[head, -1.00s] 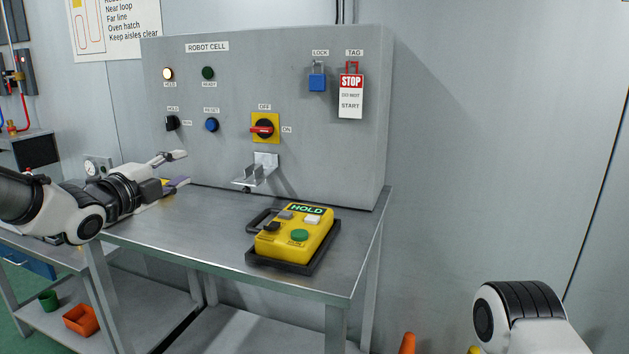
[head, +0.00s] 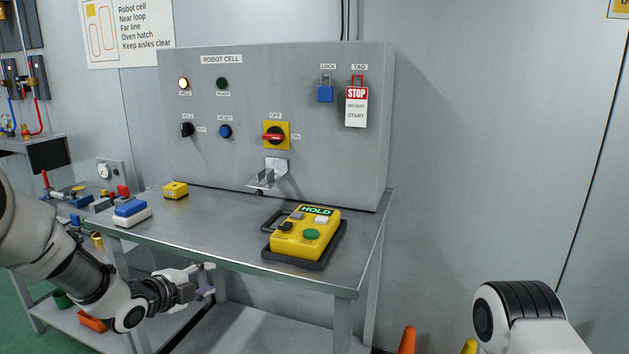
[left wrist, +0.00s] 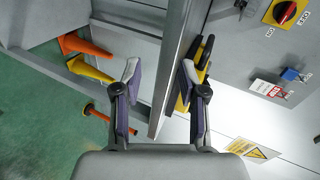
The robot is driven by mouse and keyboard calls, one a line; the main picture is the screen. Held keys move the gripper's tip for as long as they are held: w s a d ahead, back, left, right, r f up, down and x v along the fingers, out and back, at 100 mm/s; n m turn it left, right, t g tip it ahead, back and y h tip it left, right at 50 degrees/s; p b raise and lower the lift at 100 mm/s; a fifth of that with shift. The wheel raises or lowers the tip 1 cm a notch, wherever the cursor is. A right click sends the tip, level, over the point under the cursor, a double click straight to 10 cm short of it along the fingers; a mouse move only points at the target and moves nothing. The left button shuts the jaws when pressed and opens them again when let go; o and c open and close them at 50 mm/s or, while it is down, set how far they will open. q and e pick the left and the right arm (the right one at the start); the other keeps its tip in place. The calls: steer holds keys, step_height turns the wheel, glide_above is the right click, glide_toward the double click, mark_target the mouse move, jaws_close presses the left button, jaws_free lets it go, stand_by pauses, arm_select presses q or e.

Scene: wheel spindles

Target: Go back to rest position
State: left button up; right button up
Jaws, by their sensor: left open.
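My left gripper (head: 206,281) is open and empty in the head view, low in front of the table's front edge. In the left wrist view its two fingers (left wrist: 161,82) stand apart with nothing held between them. Part of my right arm (head: 520,315) shows at the lower right of the head view, and its gripper is out of view.
The metal table (head: 225,232) carries a yellow HOLD pendant (head: 303,236), a blue-and-white block (head: 131,212) and a small yellow block (head: 175,190). The grey ROBOT CELL panel (head: 240,100) stands behind. Orange (head: 407,341) and yellow (head: 470,346) cones stand on the floor.

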arm_select(q)
steer(key=s+d+f+n+g+y+p, duration=0.1)
steer(key=s+f+n+g+p, duration=0.15)
steer(key=s+f, duration=0.75)
steer(key=s+d+f+n+g+y+p, duration=0.1)
steer(key=s+f+n+g, duration=0.25)
steer(key=s+f, duration=0.75)
steer(key=s+a+f+n+g+y+p, duration=0.1)
steer(key=s+f+n+g, duration=0.2)
steer(key=s+n, duration=0.5)
steer(key=s+a+f+n+g+y+p, duration=0.1)
steer(key=s+n, duration=0.6)
steer(key=s, duration=0.7)
step_height(320, 180, down, 2)
steer(key=shift+a+f+n+g+y, duration=0.2)
steer(key=shift+a+n+g+y, duration=0.2)
steer(key=shift+a+g+y, duration=0.55)
